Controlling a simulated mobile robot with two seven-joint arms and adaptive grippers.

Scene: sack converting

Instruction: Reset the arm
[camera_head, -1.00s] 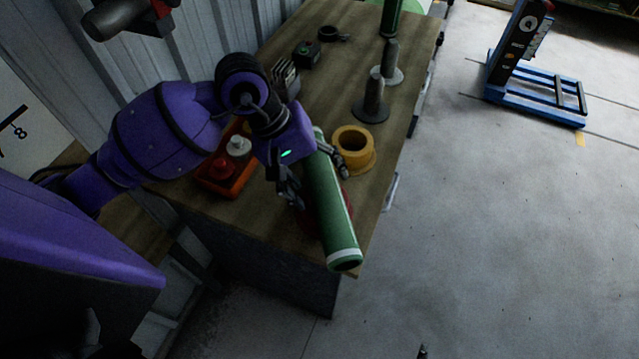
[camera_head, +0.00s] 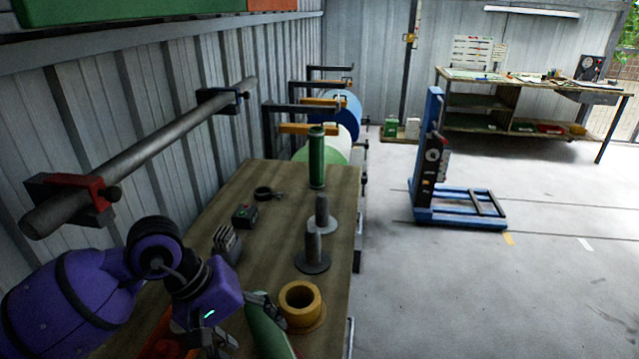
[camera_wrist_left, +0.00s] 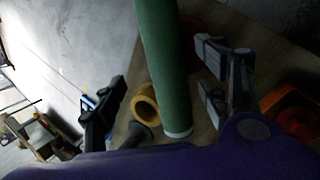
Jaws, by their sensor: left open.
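My left arm comes in from the lower left of the head view over the near end of the wooden bench (camera_head: 190,300). My left gripper (camera_head: 243,326) is low in that view. A green tube (camera_head: 268,335) is beside it, mostly cut off by the bottom edge. In the left wrist view the fingers of my left gripper (camera_wrist_left: 155,100) are spread wide, with the green tube (camera_wrist_left: 165,70) passing between them. I see a gap on each side of the tube there. My right arm does not show.
A yellow ring (camera_head: 300,303) stands close right of the gripper. Two grey spindles (camera_head: 313,245) and an upright green tube (camera_head: 317,160) stand farther back. A grey bar (camera_head: 150,145) runs along the left wall. Open floor and a blue lift (camera_head: 455,205) lie right.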

